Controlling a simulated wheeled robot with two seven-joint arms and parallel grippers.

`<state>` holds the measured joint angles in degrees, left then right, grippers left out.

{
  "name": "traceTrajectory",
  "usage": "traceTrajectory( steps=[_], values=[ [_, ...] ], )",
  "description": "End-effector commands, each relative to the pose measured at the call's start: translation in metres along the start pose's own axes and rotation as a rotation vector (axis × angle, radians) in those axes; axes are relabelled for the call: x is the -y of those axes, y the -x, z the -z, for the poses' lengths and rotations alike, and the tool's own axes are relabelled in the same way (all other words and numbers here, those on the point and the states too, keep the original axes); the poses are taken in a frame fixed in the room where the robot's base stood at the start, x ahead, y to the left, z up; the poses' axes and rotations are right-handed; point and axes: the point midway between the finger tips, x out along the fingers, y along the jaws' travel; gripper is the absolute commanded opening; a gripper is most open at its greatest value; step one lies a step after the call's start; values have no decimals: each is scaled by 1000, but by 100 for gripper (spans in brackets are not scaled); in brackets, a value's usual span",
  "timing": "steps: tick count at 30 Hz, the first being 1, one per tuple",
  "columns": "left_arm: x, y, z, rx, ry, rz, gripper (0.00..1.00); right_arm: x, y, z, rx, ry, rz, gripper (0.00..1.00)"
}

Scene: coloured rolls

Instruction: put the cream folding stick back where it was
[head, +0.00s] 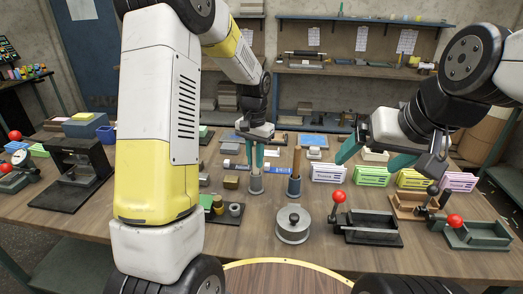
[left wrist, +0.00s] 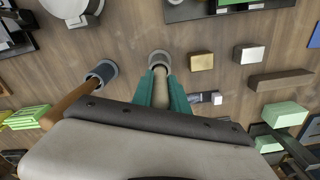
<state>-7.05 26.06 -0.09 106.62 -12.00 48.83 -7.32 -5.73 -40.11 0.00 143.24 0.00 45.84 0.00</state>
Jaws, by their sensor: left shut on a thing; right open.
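The cream folding stick (left wrist: 160,88) is upright between the teal fingers of my left gripper (left wrist: 162,92), which is shut on it. In the head view my left gripper (head: 254,163) points down, right above a small grey round holder (head: 256,184). In the left wrist view the same holder (left wrist: 159,58) is at the stick's lower end; how deep the stick sits in it I cannot tell. A brown wooden stick (head: 296,160) stands in a blue-grey holder (head: 294,186) just to the right. My right gripper (head: 376,160) is open and empty, above the coloured crates.
A silver round canister (head: 293,224) stands in front. A dark press (head: 75,172) stands at the left. Small blocks (head: 231,182) lie left of the holder.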

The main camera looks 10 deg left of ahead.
Motion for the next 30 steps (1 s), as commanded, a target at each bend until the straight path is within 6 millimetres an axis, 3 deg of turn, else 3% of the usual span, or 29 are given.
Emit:
traceTrajectory(
  steps=[21,22,25,30],
  values=[
    [0,-12,0,2,0,0,0,0,0,0,0,0,0,90],
    [0,-12,0,1,0,0,23,0,0,0,0,0,0,90],
    [0,-12,0,1,0,0,43,0,0,0,0,0,0,90],
    [0,-11,0,1,0,0,45,0,0,0,0,0,0,90]
  ],
)
